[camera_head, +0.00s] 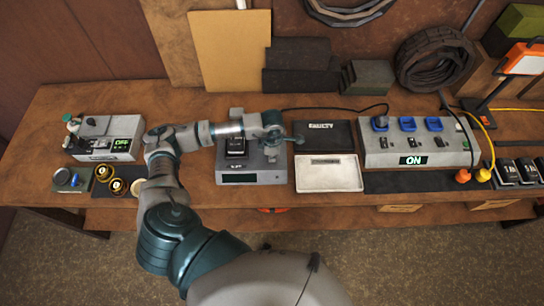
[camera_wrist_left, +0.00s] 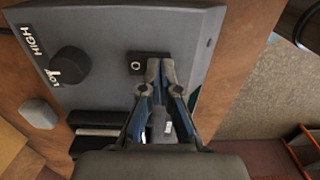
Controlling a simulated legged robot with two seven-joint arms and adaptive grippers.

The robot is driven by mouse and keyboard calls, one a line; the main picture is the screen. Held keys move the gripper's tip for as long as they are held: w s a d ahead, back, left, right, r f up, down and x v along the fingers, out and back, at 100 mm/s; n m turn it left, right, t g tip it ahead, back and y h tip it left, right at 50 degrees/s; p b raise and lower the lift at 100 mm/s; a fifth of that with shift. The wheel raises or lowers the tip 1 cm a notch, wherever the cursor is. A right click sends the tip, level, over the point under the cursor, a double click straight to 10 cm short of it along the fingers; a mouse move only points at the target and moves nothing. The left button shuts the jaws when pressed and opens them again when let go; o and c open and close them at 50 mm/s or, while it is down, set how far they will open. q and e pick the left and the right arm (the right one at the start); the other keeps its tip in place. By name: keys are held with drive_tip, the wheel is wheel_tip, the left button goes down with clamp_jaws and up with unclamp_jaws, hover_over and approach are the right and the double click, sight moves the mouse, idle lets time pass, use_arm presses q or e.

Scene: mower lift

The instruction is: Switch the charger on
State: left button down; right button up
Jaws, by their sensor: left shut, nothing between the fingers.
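In the left wrist view the charger's grey top (camera_wrist_left: 110,95) carries a black knob (camera_wrist_left: 70,65) with HIGH and LOW labels and a small black switch (camera_wrist_left: 136,64) with a round mark. My left gripper (camera_head: 296,139) reaches over the charger from the left. In the left wrist view its shut, empty fingertips (camera_wrist_left: 160,66) are over the switch and hide part of it; contact cannot be told.
A power strip (camera_head: 375,157) with blue plugs shows ON at the right. A black case (camera_head: 324,136) marked FAULTY and a white tray (camera_head: 329,174) lie between it and the charger.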

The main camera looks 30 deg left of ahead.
use_arm(q)
drive_tip(key=shift+r+p, duration=1.9)
drive_tip(key=shift+r, duration=1.6)
drive_tip(key=shift+f, duration=0.1)
